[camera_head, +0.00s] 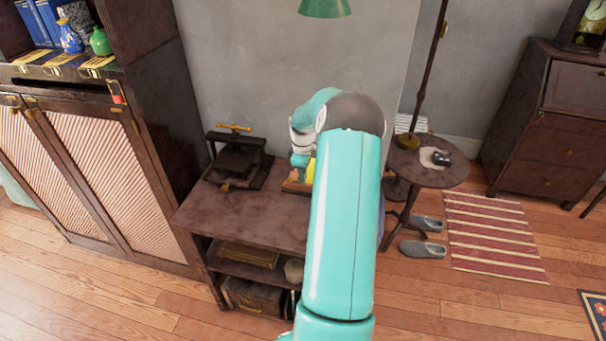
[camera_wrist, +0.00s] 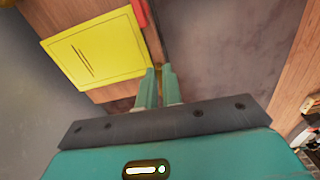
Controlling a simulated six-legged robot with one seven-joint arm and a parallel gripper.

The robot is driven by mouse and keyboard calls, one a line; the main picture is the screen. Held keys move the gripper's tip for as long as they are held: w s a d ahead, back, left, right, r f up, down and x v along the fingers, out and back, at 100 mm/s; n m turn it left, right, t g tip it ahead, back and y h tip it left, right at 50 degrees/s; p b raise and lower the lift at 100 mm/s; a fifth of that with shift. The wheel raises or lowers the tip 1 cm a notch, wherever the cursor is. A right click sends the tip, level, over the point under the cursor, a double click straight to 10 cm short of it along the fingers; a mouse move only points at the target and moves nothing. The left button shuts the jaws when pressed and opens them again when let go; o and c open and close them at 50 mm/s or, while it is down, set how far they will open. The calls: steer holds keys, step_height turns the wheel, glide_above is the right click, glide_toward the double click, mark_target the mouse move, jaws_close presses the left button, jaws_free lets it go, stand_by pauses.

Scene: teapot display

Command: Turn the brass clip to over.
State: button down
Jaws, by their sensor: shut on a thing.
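A wooden board with a yellow panel (camera_wrist: 95,50) fills the upper left of the wrist view. Two dark slits cross the panel, and a red piece (camera_wrist: 139,12) sits at its upper right. My gripper (camera_wrist: 158,76) is shut at the board's wooden edge, its two green fingers close together. The brass clip is not clearly visible; what the fingers grip is hidden between their tips. In the head view a sliver of the yellow panel (camera_head: 310,172) shows beside my teal arm, which hides the gripper.
The board lies on a dark side table (camera_head: 245,217) with a small black press (camera_head: 238,160) to its left. A cabinet (camera_head: 90,150) stands at left. A round table (camera_head: 428,172) and slippers (camera_head: 423,249) are at right. The side table's front is clear.

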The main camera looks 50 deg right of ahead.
steer(key=m, duration=0.4)
steer(key=shift+a, duration=0.1)
steer(key=m, duration=0.9)
steer(key=shift+a, duration=0.1)
steer(key=shift+w+m, duration=0.15)
steer(key=shift+m, duration=2.05)
steer(key=shift+r, duration=0.1)
steer(key=c, duration=1.6)
jaws_free()
steer(key=shift+o, duration=0.2)
